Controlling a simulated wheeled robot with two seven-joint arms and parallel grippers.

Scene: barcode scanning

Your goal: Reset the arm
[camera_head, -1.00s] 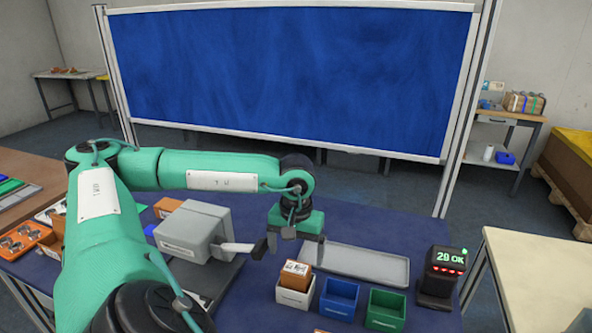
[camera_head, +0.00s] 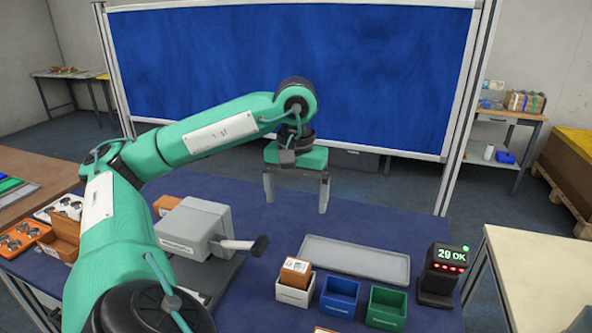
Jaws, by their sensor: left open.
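My left arm comes in from the left. My left gripper (camera_head: 296,196) is open and empty, pointing down, held above the far part of the blue-topped table (camera_head: 240,308). It is clear of the grey scanner box (camera_head: 195,230) with its dark-tipped handle (camera_head: 246,244), which stands below and to the left of it. A brown labelled box (camera_head: 295,270) sits in the white bin (camera_head: 294,292). A blue bin (camera_head: 339,299) and a green bin (camera_head: 386,308) stand to the right of it, and both look empty. My right gripper is not in view.
A grey tray (camera_head: 356,258) lies behind the bins. A small display (camera_head: 440,275) reading "29 OK" stands at the right edge. Orange and white trays of parts (camera_head: 27,236) and brown boxes (camera_head: 66,236) are at the left. A blue partition (camera_head: 300,75) stands behind the table.

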